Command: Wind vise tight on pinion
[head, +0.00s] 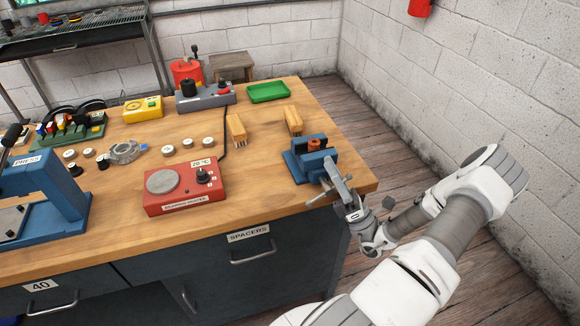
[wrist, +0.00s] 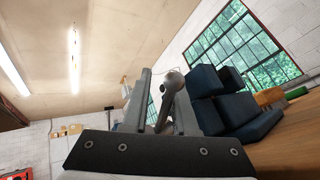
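The blue vise (head: 303,166) stands at the right front corner of the workbench. A copper-coloured part, apparently the pinion (head: 316,144), sits upright between its jaws; whether the jaws touch it I cannot tell. My gripper (head: 331,172) is at the vise's front right, by its handle (head: 321,198). In the wrist view, the grey round-ended handle bar (wrist: 170,84) stands between my two fingers (wrist: 163,105). A gap shows beside the bar, so the fingers look open around it. The vise body (wrist: 235,115) is close on the right. The pinion is not visible there.
A red heater (head: 184,186) stands left of the vise. A blue press (head: 45,195) is at the far left. The floor right of the bench is clear.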

